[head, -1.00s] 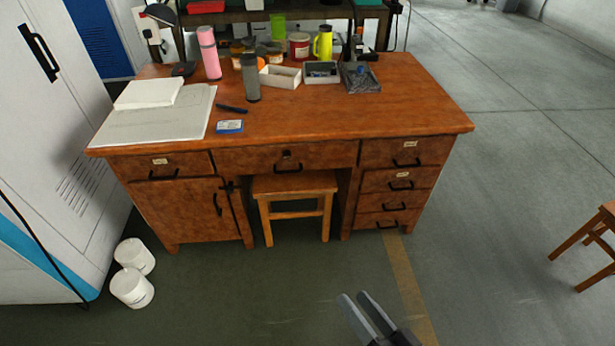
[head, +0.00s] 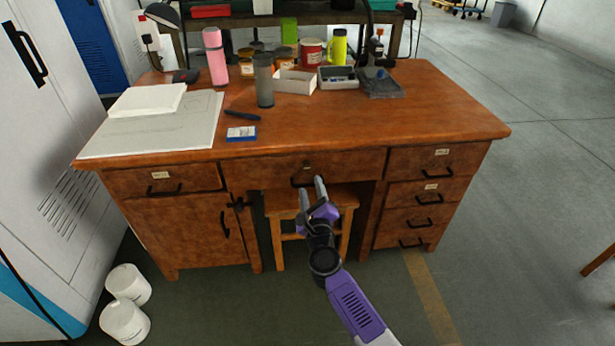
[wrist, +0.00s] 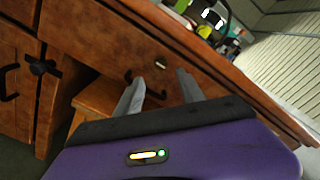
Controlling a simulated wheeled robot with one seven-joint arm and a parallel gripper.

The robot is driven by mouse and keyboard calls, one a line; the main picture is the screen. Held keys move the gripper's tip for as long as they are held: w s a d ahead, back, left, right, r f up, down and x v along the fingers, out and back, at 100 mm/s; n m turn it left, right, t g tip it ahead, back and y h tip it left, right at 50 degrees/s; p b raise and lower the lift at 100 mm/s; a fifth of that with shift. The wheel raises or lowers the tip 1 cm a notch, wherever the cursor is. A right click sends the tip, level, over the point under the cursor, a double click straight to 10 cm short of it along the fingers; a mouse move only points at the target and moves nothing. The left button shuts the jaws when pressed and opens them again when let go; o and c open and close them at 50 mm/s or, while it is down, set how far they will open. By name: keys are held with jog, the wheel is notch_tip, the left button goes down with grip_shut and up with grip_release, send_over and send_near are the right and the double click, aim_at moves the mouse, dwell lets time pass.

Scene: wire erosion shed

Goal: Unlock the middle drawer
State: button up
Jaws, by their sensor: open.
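The middle drawer (head: 284,170) is the wide front under the desk top, between the left and right drawer stacks, and it looks closed. It has a dark handle (head: 303,181) and a small lock (head: 306,167) above the handle. In the wrist view the lock (wrist: 160,63) and the handle (wrist: 147,82) show beyond the fingers. My gripper (head: 311,190) is open and empty in front of the drawer, its fingertips near the handle and below the lock. The head view does not clearly show whether they touch the handle; in the wrist view they look apart from it. Whether the lock is turned cannot be seen.
A wooden stool (head: 340,197) stands under the drawer, behind my gripper. The desk top (head: 400,125) bears papers, bottles, jars and small trays. A left drawer (head: 160,180) and several right drawers flank the knee space. White buckets (head: 124,318) stand on the floor at left.

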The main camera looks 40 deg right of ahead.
aim_at(307, 168)
jog(key=b+x, duration=0.2)
jog(key=x, duration=0.6)
jog(key=shift+d, duration=0.15)
jog(key=shift+c, duration=0.3)
grip_shut()
